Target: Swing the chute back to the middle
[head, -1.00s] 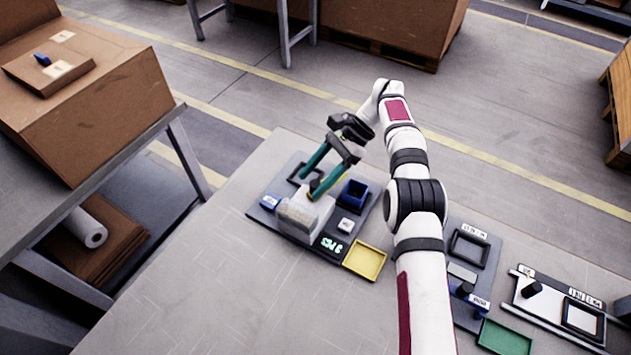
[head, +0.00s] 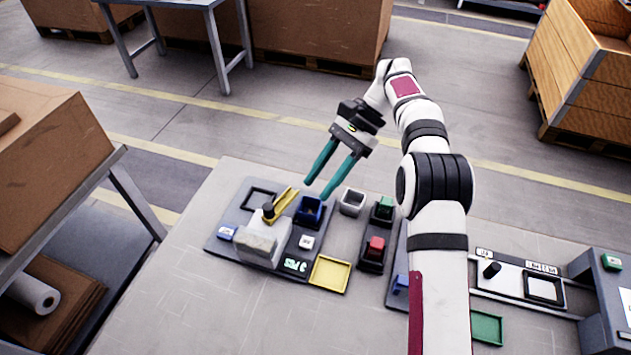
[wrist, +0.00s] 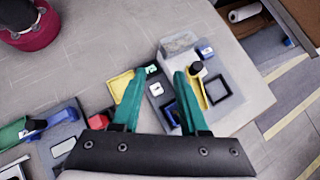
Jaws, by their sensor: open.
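The yellow chute (head: 283,201) with a black knob (head: 268,210) sits on a dark base plate at the left station. It slants away from the white block (head: 258,248) and points between an empty black frame (head: 258,195) and a blue bin (head: 309,208). The chute also shows in the wrist view (wrist: 204,96), beside the right finger, which partly covers it. My gripper (head: 318,189) is open and empty, with teal fingers above and to the right of the chute. It appears clear of the chute and knob. The gripper also shows in the wrist view (wrist: 160,76).
A yellow tray (head: 330,274) lies at the plate's front right. A grey bin (head: 352,202) and a dark holder with a green block (head: 384,206) and a red block (head: 376,246) stand to the right. The table's front left is clear.

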